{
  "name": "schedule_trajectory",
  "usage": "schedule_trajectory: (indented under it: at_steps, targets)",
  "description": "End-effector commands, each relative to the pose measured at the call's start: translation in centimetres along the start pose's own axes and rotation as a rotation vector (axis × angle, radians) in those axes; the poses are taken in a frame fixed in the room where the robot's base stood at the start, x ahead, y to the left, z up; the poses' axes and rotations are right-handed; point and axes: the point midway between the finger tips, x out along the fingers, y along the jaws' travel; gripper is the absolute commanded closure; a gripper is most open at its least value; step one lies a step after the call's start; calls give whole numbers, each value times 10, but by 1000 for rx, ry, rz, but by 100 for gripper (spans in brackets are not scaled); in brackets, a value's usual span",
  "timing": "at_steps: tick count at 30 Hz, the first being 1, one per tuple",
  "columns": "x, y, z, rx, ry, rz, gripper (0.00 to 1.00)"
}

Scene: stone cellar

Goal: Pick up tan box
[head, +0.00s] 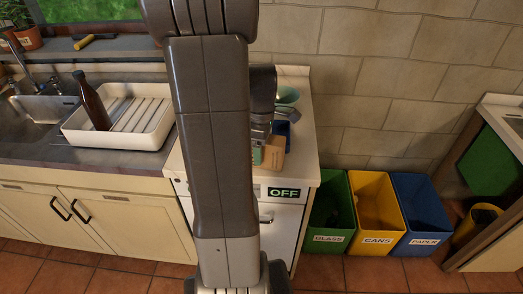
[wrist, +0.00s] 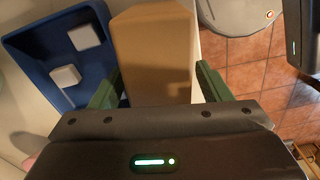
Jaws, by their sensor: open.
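The tan box (wrist: 153,55) stands in the wrist view between the two green fingers of my gripper (wrist: 158,88). The gripper is open, with one finger on each side of the box. The right finger is close to the box's side; I cannot tell whether either finger touches it. In the head view the tan box (head: 273,153) shows on the white counter, to the right of my arm. My gripper (head: 258,143) is mostly hidden behind my arm there.
A blue tray (wrist: 38,48) with two white blocks lies left of the box. A teal bowl (head: 287,95) stands behind it on the white counter (head: 303,150). A dish rack (head: 150,138) with a brown bottle (head: 92,103) is at left. Green, yellow and blue bins (head: 376,207) stand at right.

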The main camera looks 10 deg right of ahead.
Motion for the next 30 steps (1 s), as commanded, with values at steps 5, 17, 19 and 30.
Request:
schedule_trajectory:
  at_steps: [5,17,19,30]
  targets:
    - [0,0,0,0,0,0,37]
    - [0,0,0,0,0,0,80]
    - [-2,0,0,0,0,1,80]
    - [-63,1,0,0,2,6,81]
